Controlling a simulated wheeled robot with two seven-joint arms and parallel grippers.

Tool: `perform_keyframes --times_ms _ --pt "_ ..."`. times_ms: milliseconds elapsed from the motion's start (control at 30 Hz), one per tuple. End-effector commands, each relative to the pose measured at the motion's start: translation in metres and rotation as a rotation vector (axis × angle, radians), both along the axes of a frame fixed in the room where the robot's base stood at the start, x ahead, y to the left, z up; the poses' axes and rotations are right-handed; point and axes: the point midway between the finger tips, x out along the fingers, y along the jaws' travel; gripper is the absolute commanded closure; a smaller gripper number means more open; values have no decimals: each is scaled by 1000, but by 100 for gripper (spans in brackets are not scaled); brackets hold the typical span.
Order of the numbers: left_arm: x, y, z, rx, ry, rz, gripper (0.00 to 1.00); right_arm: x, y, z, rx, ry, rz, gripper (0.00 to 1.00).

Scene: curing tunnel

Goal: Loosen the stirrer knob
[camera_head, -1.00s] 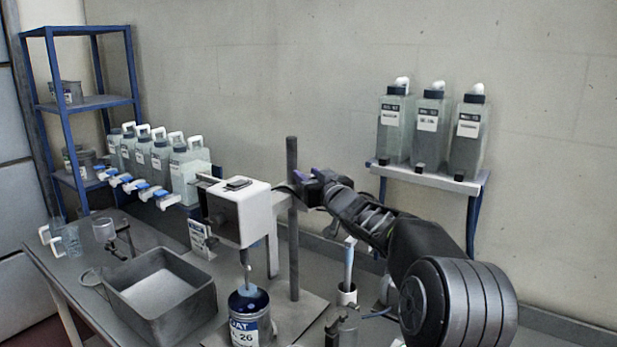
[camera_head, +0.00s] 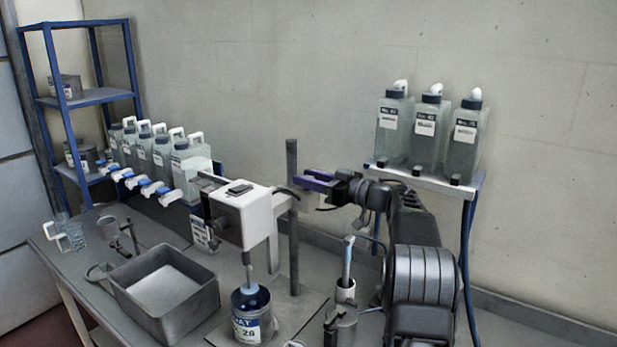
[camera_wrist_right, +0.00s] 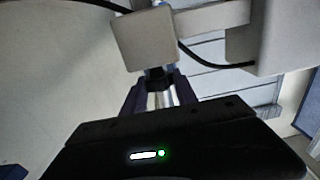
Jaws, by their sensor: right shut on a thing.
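The stirrer (camera_head: 245,215) is a white box-shaped head on a dark upright post (camera_head: 292,240), with its shaft reaching down into a dark can (camera_head: 252,312). In the right wrist view, the dark stirrer knob (camera_wrist_right: 157,75) sits under a pale clamp block (camera_wrist_right: 145,40). The fingers of my right gripper (camera_wrist_right: 160,92) are shut on the knob from both sides. In the head view the knob is too small to make out. My left gripper is not in view.
A grey tray (camera_head: 205,282) stands left of the can. White-handled bottles (camera_head: 160,155) with blue taps line the back left.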

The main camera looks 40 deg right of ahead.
Motion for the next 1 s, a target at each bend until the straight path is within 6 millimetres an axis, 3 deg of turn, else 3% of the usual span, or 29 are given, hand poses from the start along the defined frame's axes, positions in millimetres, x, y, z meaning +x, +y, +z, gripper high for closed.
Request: perform_keyframes --times_ms 500,1000 --pt "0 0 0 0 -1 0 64 1 -1 -1 0 -1 187 100" --pt "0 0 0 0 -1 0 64 1 -1 1 -1 -3 224 100"
